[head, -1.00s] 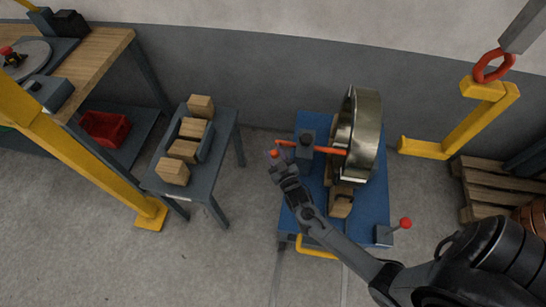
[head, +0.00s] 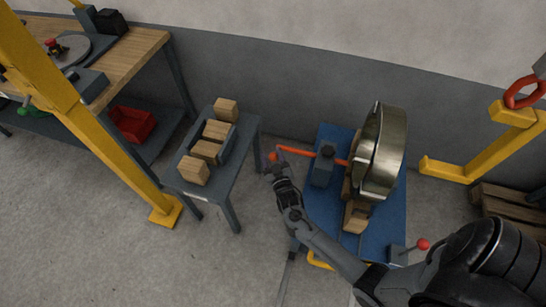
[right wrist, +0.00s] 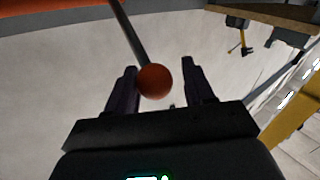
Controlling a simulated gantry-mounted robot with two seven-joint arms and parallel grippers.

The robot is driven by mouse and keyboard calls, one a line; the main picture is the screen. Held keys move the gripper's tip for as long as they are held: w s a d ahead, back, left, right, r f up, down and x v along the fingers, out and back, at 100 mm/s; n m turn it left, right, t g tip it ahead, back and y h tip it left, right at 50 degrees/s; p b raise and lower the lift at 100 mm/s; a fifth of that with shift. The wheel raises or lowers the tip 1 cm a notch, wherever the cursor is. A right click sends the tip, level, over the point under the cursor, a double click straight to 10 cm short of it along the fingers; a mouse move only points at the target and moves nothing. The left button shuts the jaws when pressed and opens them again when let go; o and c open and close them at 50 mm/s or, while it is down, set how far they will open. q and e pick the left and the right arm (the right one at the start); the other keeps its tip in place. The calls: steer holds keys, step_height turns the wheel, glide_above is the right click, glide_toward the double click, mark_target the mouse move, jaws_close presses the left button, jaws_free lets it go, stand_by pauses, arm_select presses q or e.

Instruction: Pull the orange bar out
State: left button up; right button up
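The orange bar (head: 296,151) runs through a dark post (head: 323,163) on the blue stand (head: 325,205) towards the upright metal coil (head: 386,150). Its left end bends to an orange-red ball knob (head: 272,156). My right gripper (head: 277,166) is at that knob. In the right wrist view, the ball (right wrist: 154,82) sits between the two fingers of my right gripper (right wrist: 160,75), with a grey rod running up from it. The ball is close to the left finger, and a gap shows to the right finger. The fingers are apart. My left gripper is not in view.
A small grey table (head: 238,165) with several wooden blocks stands to the left, near my right gripper. A yellow post (head: 75,110) and a workbench (head: 125,62) are farther left. A yellow hook (head: 490,150) hangs at the right. Floor in front is clear.

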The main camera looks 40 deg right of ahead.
steer(key=shift+o, duration=0.3)
steer(key=shift+w, duration=0.15)
steer(key=shift+s, duration=0.2)
steer(key=p+v, duration=0.2)
steer(key=v, duration=0.8)
steer(key=shift+s+a, duration=0.2)
steer(key=shift+s, duration=0.05)
